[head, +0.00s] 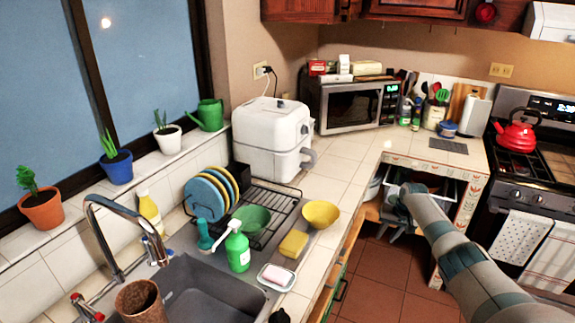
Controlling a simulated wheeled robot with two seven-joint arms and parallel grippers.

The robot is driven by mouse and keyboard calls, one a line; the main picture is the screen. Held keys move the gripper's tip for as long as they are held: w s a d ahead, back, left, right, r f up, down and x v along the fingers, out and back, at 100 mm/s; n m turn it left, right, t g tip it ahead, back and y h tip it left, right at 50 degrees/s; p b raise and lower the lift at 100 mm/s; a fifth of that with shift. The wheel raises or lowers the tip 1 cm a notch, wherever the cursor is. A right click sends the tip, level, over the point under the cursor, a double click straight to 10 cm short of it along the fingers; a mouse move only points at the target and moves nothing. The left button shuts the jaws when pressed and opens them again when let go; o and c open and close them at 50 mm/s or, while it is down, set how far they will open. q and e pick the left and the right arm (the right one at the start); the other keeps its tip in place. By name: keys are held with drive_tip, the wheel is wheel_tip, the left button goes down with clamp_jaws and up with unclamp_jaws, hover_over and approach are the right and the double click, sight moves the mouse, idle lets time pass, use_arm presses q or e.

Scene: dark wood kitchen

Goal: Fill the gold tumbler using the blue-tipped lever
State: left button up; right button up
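A brown-gold speckled tumbler (138,302) stands upright at the bottom left, by the near side of the sink; the frame edge cuts off its base. The chrome faucet (98,232) arches up behind it. A blue-tipped lever (156,252) is to the right of the faucet, and a red-tipped lever (85,308) is to its left. My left gripper is not in view.
The grey sink (205,290) is beside the tumbler. A dish rack (285,205) stands behind.

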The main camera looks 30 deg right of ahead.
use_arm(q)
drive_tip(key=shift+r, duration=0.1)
use_arm(e)
drive_tip(key=s+d+f+g, duration=0.3)
drive_tip(key=s+f, duration=0.9)
drive_tip(key=s, duration=0.2)
drive_tip(key=s+a+f+n+h, duration=0.1)
drive_tip(key=s+a+f, duration=0.35)
drive_tip(key=f, duration=0.25)
drive_tip(key=s+a+f+n, duration=0.2)
drive_tip(key=s+a+f, duration=0.25)
drive_tip(key=f, duration=0.25)
drive_tip(key=s+a+f+n+h, duration=0.1)
drive_tip(key=s+a+f, duration=0.35)
drive_tip(key=f, duration=0.25)
drive_tip(key=s+a+f+n, duration=0.2)
drive_tip(key=s+a+f, duration=0.2)
drive_tip(key=s+a, duration=0.6)
drive_tip(key=s+a+f+n+y, duration=0.1)
drive_tip(key=s+a+f, duration=0.4)
drive_tip(key=s+a, duration=0.5)
drive_tip(key=s+a+f+n+y, duration=0.1)
drive_tip(key=s+a+f+n, duration=0.2)
drive_tip(key=s+a, duration=0.7)
drive_tip(key=a+f, duration=0.2)
drive_tip(key=a, duration=0.3)
drive_tip(key=shift+f+n+t, duration=0.15)
drive_tip(key=shift+n+t, duration=0.15)
drive_tip(key=shift+s, duration=0.1)
